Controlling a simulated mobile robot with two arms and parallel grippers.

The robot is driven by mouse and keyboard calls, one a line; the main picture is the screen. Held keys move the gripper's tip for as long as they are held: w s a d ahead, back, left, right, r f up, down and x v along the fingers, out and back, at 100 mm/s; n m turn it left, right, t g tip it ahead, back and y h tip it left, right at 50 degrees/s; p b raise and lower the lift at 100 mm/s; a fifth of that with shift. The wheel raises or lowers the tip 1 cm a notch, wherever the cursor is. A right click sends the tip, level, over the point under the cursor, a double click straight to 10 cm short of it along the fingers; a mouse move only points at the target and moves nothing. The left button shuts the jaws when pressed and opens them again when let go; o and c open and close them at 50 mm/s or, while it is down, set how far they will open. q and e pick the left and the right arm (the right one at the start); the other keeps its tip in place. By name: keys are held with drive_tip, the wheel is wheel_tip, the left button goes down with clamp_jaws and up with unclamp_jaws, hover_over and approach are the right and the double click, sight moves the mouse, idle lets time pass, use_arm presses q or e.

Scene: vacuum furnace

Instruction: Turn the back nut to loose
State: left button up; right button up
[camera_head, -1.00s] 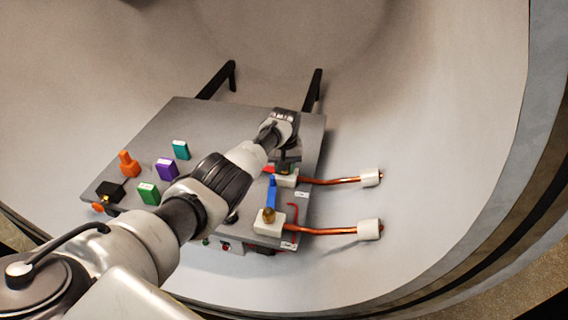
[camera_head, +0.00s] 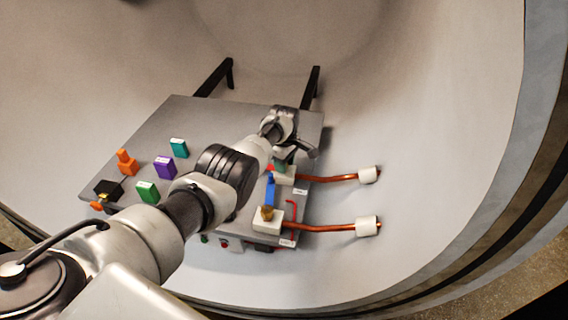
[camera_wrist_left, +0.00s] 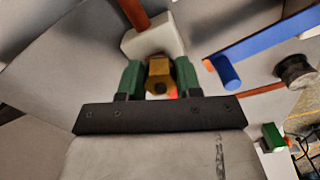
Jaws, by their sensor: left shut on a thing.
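The back nut (camera_wrist_left: 160,75) is brass-coloured and sits against the back white block (camera_wrist_left: 153,38), seen in the left wrist view. My left gripper (camera_wrist_left: 158,78) has its green fingers on both sides of the nut and is shut on it. In the head view my left gripper (camera_head: 283,161) reaches down over the back white block (camera_head: 285,177) and hides the back nut. The front nut (camera_head: 267,213) stands on the front white block (camera_head: 268,225), clear of the gripper. My right gripper is not in view.
Copper rods (camera_head: 330,179) run right from the blocks to white end pieces (camera_head: 368,174). A blue lever (camera_head: 270,190) stands close to the gripper. Orange, purple, teal and green parts sit on the grey plate's (camera_head: 215,120) left side. The curved chamber wall surrounds it.

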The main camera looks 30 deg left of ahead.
use_arm(q)
drive_tip(key=shift+w+r+n, duration=0.1)
drive_tip(key=shift+n, duration=0.9)
drive_tip(key=shift+w+r+n, duration=0.1)
drive_tip(key=shift+n, duration=0.9)
drive_tip(key=o, duration=0.7)
drive_tip(key=shift+o, duration=1.2)
wheel_tip(320, 180, up, 6)
drive_tip(key=p, duration=0.3)
drive_tip(key=shift+s, duration=0.1)
wheel_tip(320, 180, up, 4)
drive_tip(key=shift+f, duration=0.2)
drive_tip(key=shift+r, duration=0.55)
drive_tip(key=shift+f, duration=0.1)
